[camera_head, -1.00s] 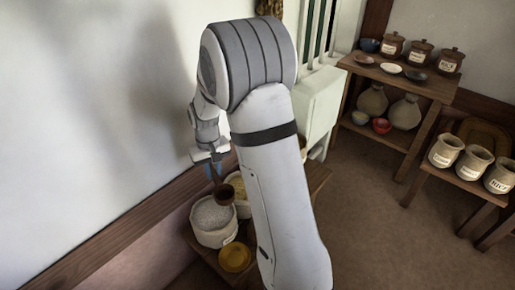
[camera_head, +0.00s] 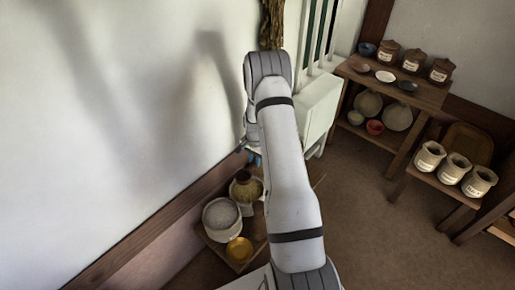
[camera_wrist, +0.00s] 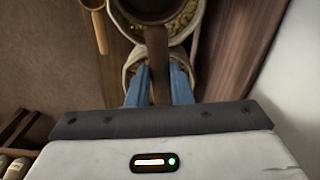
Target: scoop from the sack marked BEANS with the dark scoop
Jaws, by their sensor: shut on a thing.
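My gripper (camera_head: 254,161) shows only in part behind my arm in the head view. In the wrist view its blue fingers (camera_wrist: 159,88) are shut on the handle of the dark scoop (camera_wrist: 157,68). The scoop's dark bowl is cut off by the top edge, above an open sack with yellowish, grainy contents (camera_wrist: 187,22). Another pale sack rim (camera_wrist: 131,93) shows behind the fingers. In the head view, a sack with greenish-brown contents (camera_head: 246,190) stands below my gripper. I can read no BEANS label on either.
A pale sack with whitish contents (camera_head: 221,214) and a yellow bowl (camera_head: 239,250) stand at the front of the low bench. The wall runs close along the left. A shelf (camera_head: 428,95) with jars and dishes and a stand with pale jars (camera_head: 454,168) are to the right.

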